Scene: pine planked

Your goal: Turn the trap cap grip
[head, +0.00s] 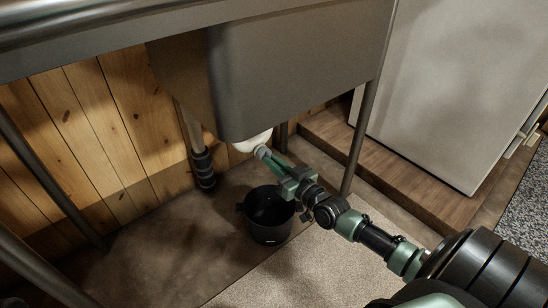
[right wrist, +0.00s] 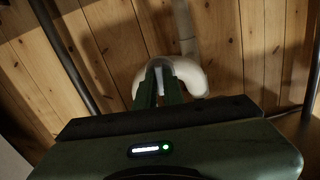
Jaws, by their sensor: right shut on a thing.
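The white drain trap (head: 252,142) shows just below the sink basin, mostly hidden behind it. In the right wrist view the white trap bend (right wrist: 192,76) curves in front of the plank wall. My right gripper (head: 263,153) reaches up under the basin from the lower right, its fingertips at the trap. In the right wrist view my right gripper (right wrist: 159,84) is shut on the pale trap cap grip (right wrist: 158,66) at the trap's near side. The fingers hide much of the grip, so its turn angle cannot be told. My left gripper is not in view.
A black bucket (head: 268,224) stands on the floor below the trap, close under my right arm. The sink basin (head: 290,75) hangs just above the gripper. Metal legs (head: 362,135) stand on both sides. A white cabinet (head: 425,90) stands on a wooden step at right.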

